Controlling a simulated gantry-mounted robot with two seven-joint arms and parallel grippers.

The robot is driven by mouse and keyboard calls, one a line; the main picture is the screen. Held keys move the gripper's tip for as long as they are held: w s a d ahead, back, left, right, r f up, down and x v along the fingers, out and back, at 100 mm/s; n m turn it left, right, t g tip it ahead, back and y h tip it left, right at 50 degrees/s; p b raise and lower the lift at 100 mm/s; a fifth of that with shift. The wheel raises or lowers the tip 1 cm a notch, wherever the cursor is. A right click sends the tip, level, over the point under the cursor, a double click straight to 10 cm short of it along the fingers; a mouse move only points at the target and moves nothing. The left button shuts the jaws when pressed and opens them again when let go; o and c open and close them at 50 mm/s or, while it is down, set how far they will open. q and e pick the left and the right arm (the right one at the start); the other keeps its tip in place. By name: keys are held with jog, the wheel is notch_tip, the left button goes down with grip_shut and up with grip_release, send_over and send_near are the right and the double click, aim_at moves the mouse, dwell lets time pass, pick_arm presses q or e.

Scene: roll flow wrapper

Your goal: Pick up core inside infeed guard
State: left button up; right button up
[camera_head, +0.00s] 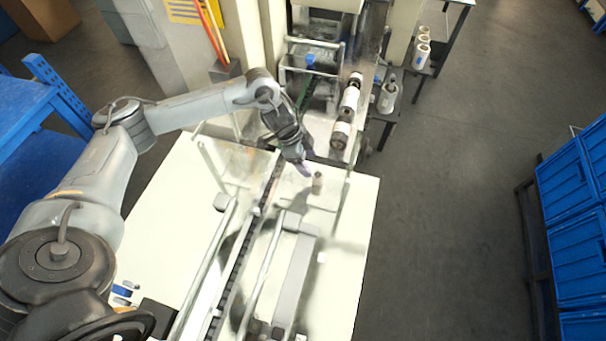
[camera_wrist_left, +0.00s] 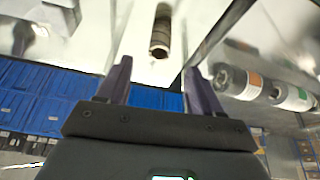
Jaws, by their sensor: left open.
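The core (camera_head: 317,183) is a small brownish-grey cylinder standing on the white table behind the clear infeed guard (camera_head: 345,205). In the left wrist view the core (camera_wrist_left: 160,38) shows ahead of the fingers, near the top middle. My left gripper (camera_head: 304,170) is just left of the core in the head view and apart from it. Its two fingers (camera_wrist_left: 158,85) are spread with nothing between them. My right gripper is in neither view.
The conveyor chain and rails (camera_head: 240,260) run along the table (camera_head: 160,235). White film rolls (camera_head: 349,100) sit on the machine beyond the guard; the wrist view shows rolls (camera_wrist_left: 240,82) at right. Blue crates (camera_head: 575,195) stand far right. Floor between is clear.

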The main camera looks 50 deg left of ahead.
pick_arm(q)
jog(key=x, duration=0.4)
jog(key=shift+w+d+f, duration=0.15)
jog(key=shift+d, duration=0.1)
jog(key=shift+b+x, duration=0.7)
jog(key=shift+x, duration=2.35)
jog(key=shift+w, duration=0.2)
jog(key=c, duration=1)
